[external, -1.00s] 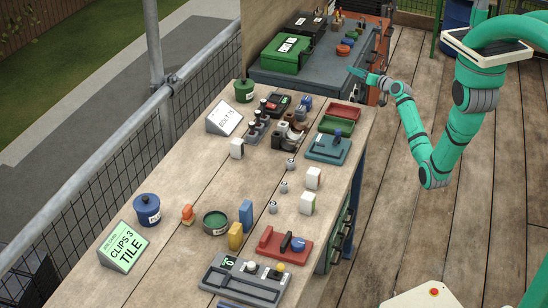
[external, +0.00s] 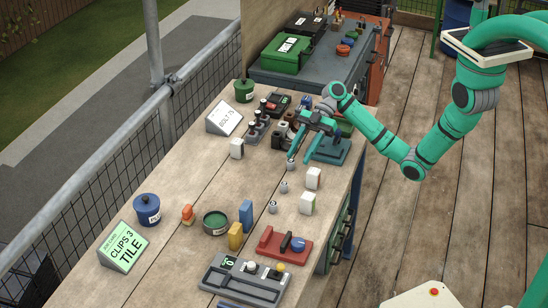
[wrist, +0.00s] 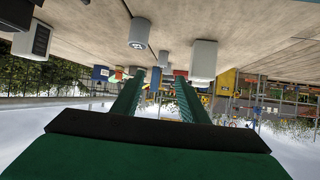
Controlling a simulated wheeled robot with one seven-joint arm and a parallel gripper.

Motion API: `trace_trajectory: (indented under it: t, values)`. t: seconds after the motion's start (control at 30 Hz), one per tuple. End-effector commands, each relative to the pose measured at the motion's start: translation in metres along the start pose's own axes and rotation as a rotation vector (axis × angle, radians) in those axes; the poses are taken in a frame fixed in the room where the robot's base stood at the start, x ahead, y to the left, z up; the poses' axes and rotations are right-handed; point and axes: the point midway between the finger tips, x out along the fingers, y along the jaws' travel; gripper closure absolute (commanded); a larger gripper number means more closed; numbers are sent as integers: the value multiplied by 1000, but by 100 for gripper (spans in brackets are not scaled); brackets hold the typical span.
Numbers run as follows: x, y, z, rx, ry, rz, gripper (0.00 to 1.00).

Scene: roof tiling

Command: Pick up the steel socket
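Several small grey metal cylinders that look like steel sockets stand upright in a row on the wooden bench. The far one (external: 291,164) is closest to my gripper (external: 299,155); a middle one (external: 284,187) and a near one (external: 272,207) stand further toward the front. My gripper is open and empty, above the bench near the far cylinder, with its fingers pointing toward the front of the bench. In the wrist view a large grey cylinder (wrist: 140,33) and a smaller one (wrist: 164,58) show beyond the fingertips (wrist: 160,76). I cannot read their labels.
White blocks (external: 313,178) (external: 237,148) stand on both sides of the row. A teal tray (external: 328,153) lies under and beside my arm. Dark and brown cylindrical parts (external: 278,138) stand behind the gripper. Bare wood surrounds the cylinders.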

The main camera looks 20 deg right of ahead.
Motion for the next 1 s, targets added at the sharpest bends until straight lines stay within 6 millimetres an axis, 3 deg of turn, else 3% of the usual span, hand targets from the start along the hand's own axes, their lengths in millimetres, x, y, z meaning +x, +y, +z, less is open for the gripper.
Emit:
trace_trajectory:
  t: [0.17,1.0]
  values:
    - [9,-5,0,-11,-3,-22,60]
    - [106,-6,1,-7,-2,-17,60]
